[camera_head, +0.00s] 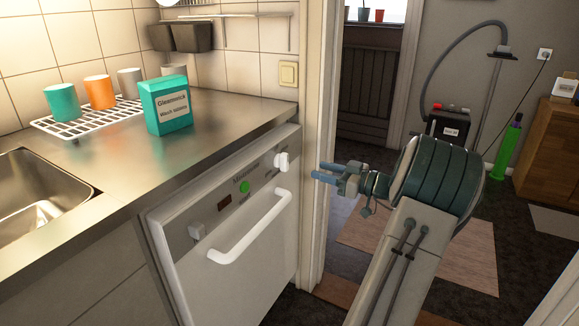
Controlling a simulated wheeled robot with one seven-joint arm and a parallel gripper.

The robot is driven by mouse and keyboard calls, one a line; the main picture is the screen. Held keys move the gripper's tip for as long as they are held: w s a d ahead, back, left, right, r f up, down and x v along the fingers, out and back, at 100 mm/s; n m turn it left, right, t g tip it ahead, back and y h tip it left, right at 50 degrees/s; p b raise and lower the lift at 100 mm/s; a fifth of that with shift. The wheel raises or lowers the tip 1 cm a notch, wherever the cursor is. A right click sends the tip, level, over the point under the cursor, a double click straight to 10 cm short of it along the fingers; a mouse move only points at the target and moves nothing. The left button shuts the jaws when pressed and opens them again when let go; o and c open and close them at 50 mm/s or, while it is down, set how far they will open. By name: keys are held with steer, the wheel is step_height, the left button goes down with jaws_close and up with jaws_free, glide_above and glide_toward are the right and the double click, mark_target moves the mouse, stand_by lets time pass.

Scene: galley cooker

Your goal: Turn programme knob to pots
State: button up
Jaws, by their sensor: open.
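The dishwasher (222,268) stands under the counter with its door shut. A white knob (283,162) sticks out at the right end of its grey control panel (262,172). The panel also has a green button (244,187), a dark display (224,202) and a smaller pale knob or switch (196,231) at the left end. The print around the knobs is too small to read, so I cannot tell the setting. My gripper (318,170) is open and empty. Its blue fingers point left toward the white knob, with a gap between them in the picture.
A white bar handle (248,228) projects from the dishwasher door. A door frame (318,120) stands just behind my gripper. The counter (205,120) above holds a teal box (166,106) and a rack (92,117) with cups.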

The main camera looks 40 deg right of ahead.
mark_target(288, 161)
steer(key=b+x, duration=0.1)
steer(key=x, duration=1)
steer(key=shift+w, duration=0.1)
